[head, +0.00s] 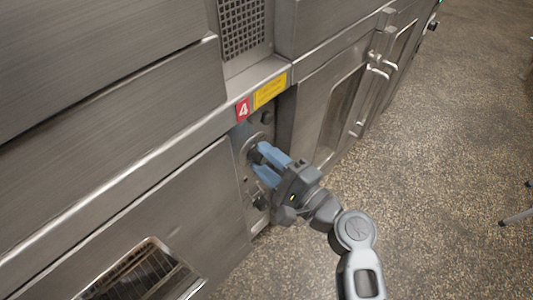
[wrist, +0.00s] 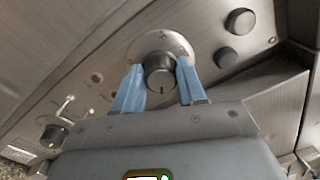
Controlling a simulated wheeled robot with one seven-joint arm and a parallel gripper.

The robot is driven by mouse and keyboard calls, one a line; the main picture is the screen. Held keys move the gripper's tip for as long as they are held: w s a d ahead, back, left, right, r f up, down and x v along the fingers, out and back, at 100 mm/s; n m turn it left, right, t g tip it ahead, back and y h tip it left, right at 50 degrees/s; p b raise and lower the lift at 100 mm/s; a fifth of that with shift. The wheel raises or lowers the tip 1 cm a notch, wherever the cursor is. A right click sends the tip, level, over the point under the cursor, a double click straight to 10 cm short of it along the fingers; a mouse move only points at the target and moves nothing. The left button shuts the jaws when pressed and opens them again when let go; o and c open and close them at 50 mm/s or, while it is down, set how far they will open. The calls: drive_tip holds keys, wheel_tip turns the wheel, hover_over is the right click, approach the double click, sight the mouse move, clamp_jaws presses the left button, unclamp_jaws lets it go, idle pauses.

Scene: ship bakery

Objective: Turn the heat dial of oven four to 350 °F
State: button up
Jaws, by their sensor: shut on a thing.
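The heat dial (wrist: 160,72) is a dark round knob on a pale metal disc with markings too small to read. In the wrist view, my gripper (wrist: 160,84) has its blue fingers on either side of the knob, shut on it. In the head view, my gripper (head: 264,164) reaches the control panel under the red sign with the number 4 (head: 243,109). There the fingers hide most of the dial, and its disc (head: 248,150) shows beside them. A pale mark is at the knob's lower edge in the wrist view; I cannot read the setting.
Two dark knobs (wrist: 241,21) and (wrist: 227,57) sit right of the dial in the wrist view. Small switches (wrist: 66,111) and another dark knob (wrist: 54,135) are at lower left. Oven doors with handles (head: 378,70) stand beyond. Open floor (head: 440,170) lies to the right.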

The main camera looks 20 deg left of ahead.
drive_tip(key=shift+m+p, duration=0.35)
drive_tip(key=shift+m, duration=0.35)
drive_tip(key=o, duration=1)
drive_tip(key=shift+o, duration=0.2)
drive_tip(key=v, duration=0.7)
drive_tip(key=shift+s+d+p, duration=0.15)
drive_tip(key=shift+d+p, duration=0.15)
drive_tip(key=shift+d, duration=0.05)
